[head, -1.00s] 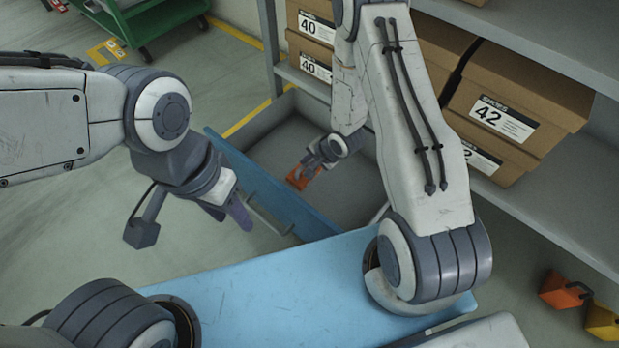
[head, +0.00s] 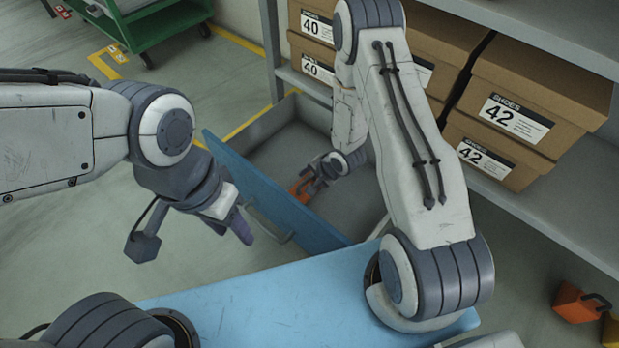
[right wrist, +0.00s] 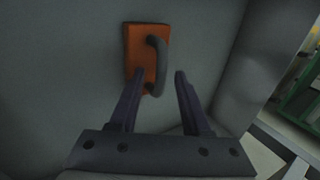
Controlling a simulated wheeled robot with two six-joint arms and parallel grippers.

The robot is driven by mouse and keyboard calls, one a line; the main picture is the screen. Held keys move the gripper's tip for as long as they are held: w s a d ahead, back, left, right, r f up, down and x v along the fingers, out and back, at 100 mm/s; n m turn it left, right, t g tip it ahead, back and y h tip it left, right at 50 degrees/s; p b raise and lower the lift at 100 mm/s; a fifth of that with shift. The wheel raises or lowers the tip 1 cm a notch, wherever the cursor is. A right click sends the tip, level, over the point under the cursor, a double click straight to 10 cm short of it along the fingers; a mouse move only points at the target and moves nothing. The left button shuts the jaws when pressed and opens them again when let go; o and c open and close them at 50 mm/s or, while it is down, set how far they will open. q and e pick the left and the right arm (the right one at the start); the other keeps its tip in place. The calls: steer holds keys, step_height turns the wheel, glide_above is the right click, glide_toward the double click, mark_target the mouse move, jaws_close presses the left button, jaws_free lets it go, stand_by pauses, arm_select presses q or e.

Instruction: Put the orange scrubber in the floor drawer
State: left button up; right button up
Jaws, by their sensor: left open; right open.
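The orange scrubber (head: 301,187), a block with a dark loop handle, is inside the open grey floor drawer (head: 282,127) with a blue front (head: 265,190). In the right wrist view the scrubber (right wrist: 136,52) lies flat against the drawer's grey inner surface. My right gripper (head: 313,180) reaches down into the drawer beside it. Its fingers (right wrist: 158,75) are open, with the lower end of the handle showing between their tips; contact cannot be told. My left gripper (head: 243,228) hangs empty in front of the drawer's blue front and is open.
Shelves with shoe boxes (head: 510,115) stand behind and right of the drawer. Another orange block with a handle (head: 575,302) and a yellow one (head: 611,330) sit at the lower right. A green cart (head: 160,30) stands at the back left. Open floor lies left of the drawer.

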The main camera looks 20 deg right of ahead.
steer(key=p+v, duration=0.7)
steer(key=v, duration=0.5)
steer(key=s+a+r+n+g+h, duration=0.1)
steer(key=s+a+r+n, duration=0.1)
steer(key=a+r+n, duration=0.45)
steer(key=s+a+r+n+g+h, duration=0.15)
steer(key=r+n, duration=0.25)
steer(key=r, duration=0.6)
steer(key=s+a+r+n+g, duration=0.2)
steer(key=s+a+r+n, duration=0.3)
steer(key=s, duration=1.2)
step_height(320, 180, up, 6)
steer(key=n, duration=0.3)
steer(key=shift+r, duration=0.25)
steer(key=shift+g, duration=0.25)
step_height(320, 180, up, 49)
steer(key=p, duration=4.9)
